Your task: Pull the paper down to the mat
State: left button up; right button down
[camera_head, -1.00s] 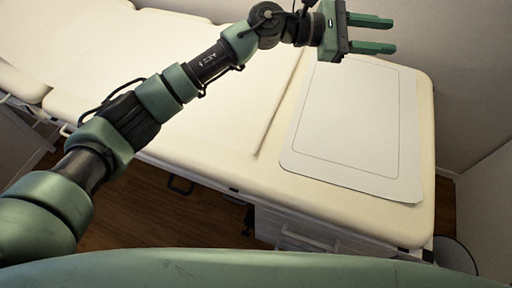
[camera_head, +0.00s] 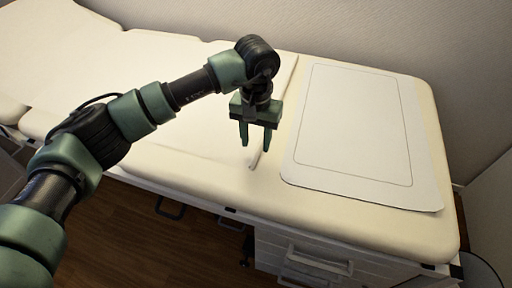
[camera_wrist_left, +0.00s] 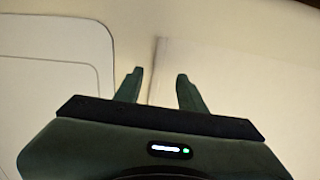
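The paper (camera_head: 213,132) is a thin white sheet lying along the cream padded table, its end edge left of the mat. The mat (camera_head: 355,125) is a pale rounded rectangle with a thin outline, lying flat at the table's right end. A strip of bare cream padding separates them. My left gripper (camera_head: 256,146) is open and points down at the paper's end edge. In the left wrist view, the paper's edge (camera_wrist_left: 157,72) runs between the two fingers; I cannot tell whether they touch it. The mat (camera_wrist_left: 50,90) also shows there at left. My right gripper is not in view.
The padded table (camera_head: 437,215) has drawers (camera_head: 320,262) below its front edge and a wall (camera_head: 400,35) behind it. Wooden floor (camera_head: 170,240) shows in front. The mat's surface is clear.

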aim_at(256, 151)
pick_arm(q)
jog(key=shift+f, duration=1.5)
grip_shut()
